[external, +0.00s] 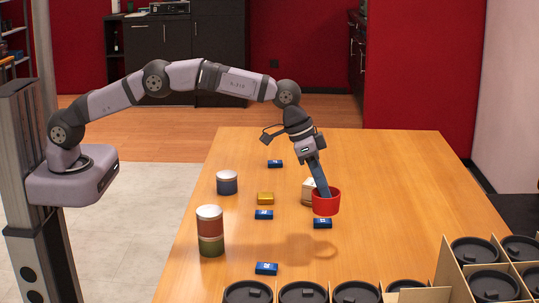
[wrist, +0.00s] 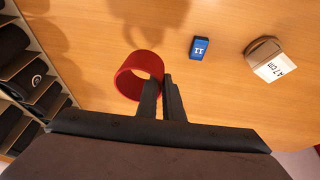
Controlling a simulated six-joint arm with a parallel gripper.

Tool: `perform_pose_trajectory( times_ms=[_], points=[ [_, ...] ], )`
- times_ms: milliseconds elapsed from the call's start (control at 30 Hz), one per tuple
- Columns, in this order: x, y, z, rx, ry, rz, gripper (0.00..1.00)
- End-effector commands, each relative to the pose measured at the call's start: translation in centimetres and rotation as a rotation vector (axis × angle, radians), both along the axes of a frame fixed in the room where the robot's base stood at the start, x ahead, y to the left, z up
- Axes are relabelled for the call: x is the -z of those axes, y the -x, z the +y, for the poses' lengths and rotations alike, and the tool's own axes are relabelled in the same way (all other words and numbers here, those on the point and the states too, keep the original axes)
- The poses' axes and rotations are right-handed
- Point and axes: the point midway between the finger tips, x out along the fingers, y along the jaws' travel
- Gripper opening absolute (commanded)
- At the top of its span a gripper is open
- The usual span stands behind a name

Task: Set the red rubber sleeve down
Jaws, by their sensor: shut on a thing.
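The red rubber sleeve (external: 326,203) is a short, open ring. My gripper (external: 321,190) is shut on its wall, with the fingers reaching down into the rim. The sleeve hangs above the wooden table (external: 380,170), with a shadow on the wood below and to its left. In the wrist view the sleeve (wrist: 140,61) shows as a ring whose near right wall lies between the fingertips of my gripper (wrist: 162,82). The fingers hide part of that wall.
A blue tag marked 11 (wrist: 199,48) and a pale box (wrist: 268,60) lie nearby. A cardboard crate (external: 452,270) with black-lidded containers occupies the front right. The right-hand table is clear.

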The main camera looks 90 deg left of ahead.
Motion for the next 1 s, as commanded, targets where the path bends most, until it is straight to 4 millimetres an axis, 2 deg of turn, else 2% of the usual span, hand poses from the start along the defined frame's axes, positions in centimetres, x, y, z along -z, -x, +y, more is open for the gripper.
perform_pose_trajectory(
  times_ms=[167,267,367,533,667,867,1000],
  points=[
    [0.0,-0.1,1.5,-0.022,0.001,0.001,0.0],
    [0.0,-0.1,3.7,-0.055,0.0,0.001,0.0],
    [-0.4,-0.1,7.0,-0.105,0.0,0.0,0.0],
    [-2.0,0.4,14.4,-0.215,0.001,-0.001,0.0],
    [-3.6,1.5,20.5,-0.307,0.001,0.0,0.0],
    [-5.5,5.0,29.5,-0.449,0.001,0.003,0.0],
    [-6.4,8.6,35.3,-0.553,0.003,0.007,0.0]
  ],
)
